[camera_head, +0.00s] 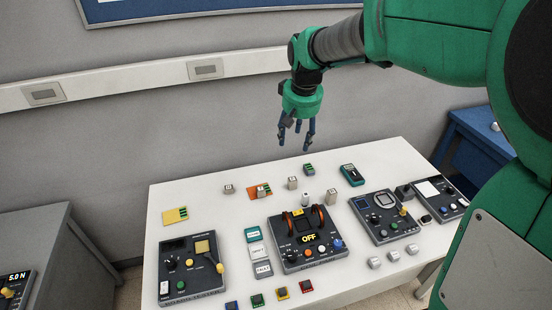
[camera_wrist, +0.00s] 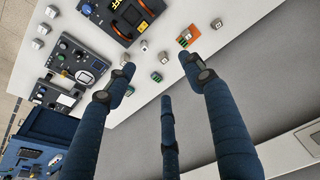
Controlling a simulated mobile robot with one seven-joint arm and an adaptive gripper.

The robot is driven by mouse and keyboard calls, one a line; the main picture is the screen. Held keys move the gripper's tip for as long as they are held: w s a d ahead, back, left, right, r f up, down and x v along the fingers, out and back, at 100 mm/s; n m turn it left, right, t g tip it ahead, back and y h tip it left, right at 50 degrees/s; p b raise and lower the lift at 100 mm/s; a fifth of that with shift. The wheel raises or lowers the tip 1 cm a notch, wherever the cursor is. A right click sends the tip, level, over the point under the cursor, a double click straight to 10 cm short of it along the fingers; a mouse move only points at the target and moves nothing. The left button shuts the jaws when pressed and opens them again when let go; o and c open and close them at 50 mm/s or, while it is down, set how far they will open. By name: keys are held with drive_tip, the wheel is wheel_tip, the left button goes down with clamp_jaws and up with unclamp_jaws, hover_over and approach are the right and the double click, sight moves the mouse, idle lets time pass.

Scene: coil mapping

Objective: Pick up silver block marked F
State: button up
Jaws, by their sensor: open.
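Several small silver blocks stand on the white table, and I cannot read the letters on them, so I cannot tell which is F. At the back, one block stands at the left (camera_head: 228,189), one on an orange board (camera_head: 262,192) and one right of it (camera_head: 293,183). A row of silver blocks (camera_head: 393,256) lies near the front right and also shows at the upper left of the wrist view (camera_wrist: 45,29). My gripper (camera_head: 296,138) is open and empty, above the table's back edge. Its spread fingers (camera_wrist: 160,75) also show in the wrist view.
The table (camera_head: 185,198) holds a central console reading OFF (camera_head: 308,252), a left control panel (camera_head: 178,262) and a right meter panel (camera_head: 375,222). A green device (camera_head: 352,175) lies at the back. A grey cabinet (camera_head: 40,235) stands at left. Air around my gripper is clear.

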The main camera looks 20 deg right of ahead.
drive_tip(key=w+d+f+g, duration=0.1)
drive_tip(key=w+d+f, duration=0.1)
drive_tip(key=w+f, duration=0.45)
drive_tip(key=w+d+f, duration=0.3)
drive_tip(key=w+f, duration=0.3)
drive_tip(key=w, duration=0.2)
drive_tip(key=g+p, duration=0.2)
hover_over(293, 179)
wheel_tip(293, 179, down, 18)
drive_tip(key=shift+w+f, duration=0.15)
drive_tip(key=shift+f, duration=0.05)
drive_tip(key=shift+f+b, duration=0.55)
drive_tip(key=shift+f, duration=3.7)
drive_tip(key=shift+f, duration=0.15)
drive_tip(key=shift+a+f+b, duration=0.1)
drive_tip(key=shift+f+b, duration=0.2)
drive_tip(key=shift+f, duration=2.15)
